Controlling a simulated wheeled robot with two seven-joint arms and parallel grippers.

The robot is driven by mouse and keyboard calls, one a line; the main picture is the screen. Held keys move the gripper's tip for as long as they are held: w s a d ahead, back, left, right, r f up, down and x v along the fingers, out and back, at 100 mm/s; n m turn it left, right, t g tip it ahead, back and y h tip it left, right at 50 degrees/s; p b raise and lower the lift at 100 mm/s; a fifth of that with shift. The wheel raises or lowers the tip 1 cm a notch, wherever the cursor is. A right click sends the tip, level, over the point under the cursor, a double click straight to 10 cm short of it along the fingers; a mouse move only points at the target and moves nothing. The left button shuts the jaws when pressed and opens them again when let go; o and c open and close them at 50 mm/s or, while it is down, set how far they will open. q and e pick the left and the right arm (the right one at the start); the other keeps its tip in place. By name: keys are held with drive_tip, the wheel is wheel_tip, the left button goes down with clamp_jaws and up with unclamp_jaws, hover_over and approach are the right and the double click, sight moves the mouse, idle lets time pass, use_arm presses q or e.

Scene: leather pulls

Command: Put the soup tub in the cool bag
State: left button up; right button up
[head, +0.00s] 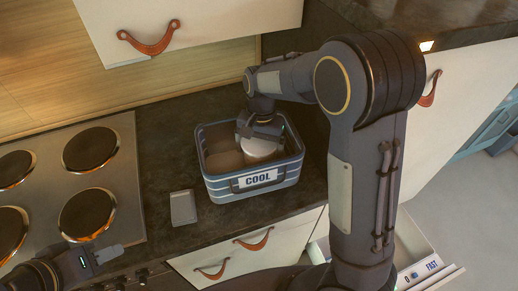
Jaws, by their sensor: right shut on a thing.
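The cool bag (291,173) is a blue-grey open box with a white COOL label on its front, standing on the dark counter. My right gripper (259,136) reaches down into its opening from above. It is shut on the soup tub (262,149), a pale round tub inside the bag's rim on the right side. The tub's lower part is hidden, so I cannot tell whether it touches the bag's floor. My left gripper (105,252) is at the lower left, near the hob's front edge, away from the bag. Its jaws are too unclear to read.
A hob (131,200) with several round plates fills the left. A small grey block (183,207) lies on the counter left of the bag. A brownish shape (224,161) shows inside the bag. A cabinet (190,30) hangs above; an open drawer (415,245) is lower right.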

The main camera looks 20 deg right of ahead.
drive_tip(key=shift+f, duration=0.45)
drive_tip(key=o, duration=1.1)
drive_tip(key=shift+f, duration=0.15)
drive_tip(key=r, duration=0.8)
drive_tip(key=w+r, duration=0.1)
drive_tip(key=r, duration=0.3)
drive_tip(key=shift+w+d+r+b, duration=0.1)
drive_tip(key=shift+d+r+b, duration=0.05)
drive_tip(key=shift+d+b, duration=0.25)
